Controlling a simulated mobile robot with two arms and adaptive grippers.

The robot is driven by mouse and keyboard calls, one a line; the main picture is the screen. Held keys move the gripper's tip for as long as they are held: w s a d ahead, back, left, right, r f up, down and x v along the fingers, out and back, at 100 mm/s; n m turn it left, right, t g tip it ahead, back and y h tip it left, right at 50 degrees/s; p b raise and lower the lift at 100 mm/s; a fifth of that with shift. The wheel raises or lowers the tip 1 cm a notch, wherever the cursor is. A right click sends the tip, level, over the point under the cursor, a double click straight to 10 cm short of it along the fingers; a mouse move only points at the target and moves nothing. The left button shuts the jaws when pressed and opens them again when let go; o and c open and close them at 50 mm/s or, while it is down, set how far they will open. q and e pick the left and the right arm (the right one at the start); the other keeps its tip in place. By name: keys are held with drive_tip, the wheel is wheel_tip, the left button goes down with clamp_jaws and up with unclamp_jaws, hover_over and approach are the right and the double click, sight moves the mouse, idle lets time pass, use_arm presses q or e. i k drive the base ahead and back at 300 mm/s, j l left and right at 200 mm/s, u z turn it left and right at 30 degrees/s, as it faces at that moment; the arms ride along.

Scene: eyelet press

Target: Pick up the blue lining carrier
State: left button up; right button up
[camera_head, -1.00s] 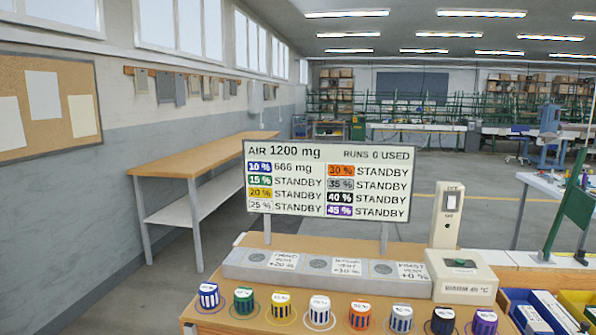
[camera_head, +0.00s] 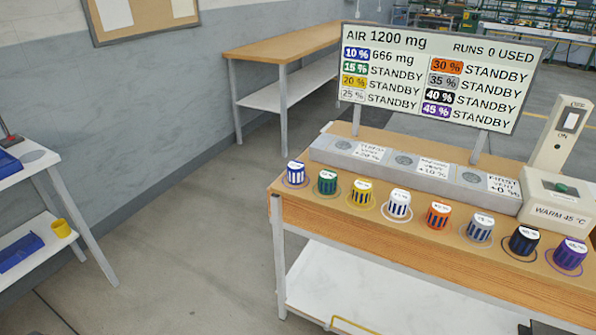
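A small white-topped cup with blue stripes (camera_head: 296,174), which looks like the blue lining carrier, stands upright on the wooden bench (camera_head: 400,245). It is at the left end of a row of similar cups, inside a thin ring mark near the bench's front left corner. The label on its top is too small to read. Neither of my grippers is in view.
To its right stand a green cup (camera_head: 327,182), a yellow cup (camera_head: 361,193) and several others. Behind them are a grey vent block (camera_head: 410,171) and a sign board (camera_head: 440,78). A white side table (camera_head: 40,160) stands at the left, with clear floor between.

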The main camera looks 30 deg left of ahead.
sight(296, 169)
drive_tip(key=j+z, duration=0.1)
drive_tip(key=z, duration=0.25)
drive_tip(key=j+z, duration=0.4)
drive_tip(key=j, duration=0.45)
drive_tip(key=j+z, duration=0.35)
drive_tip(key=j, duration=0.45)
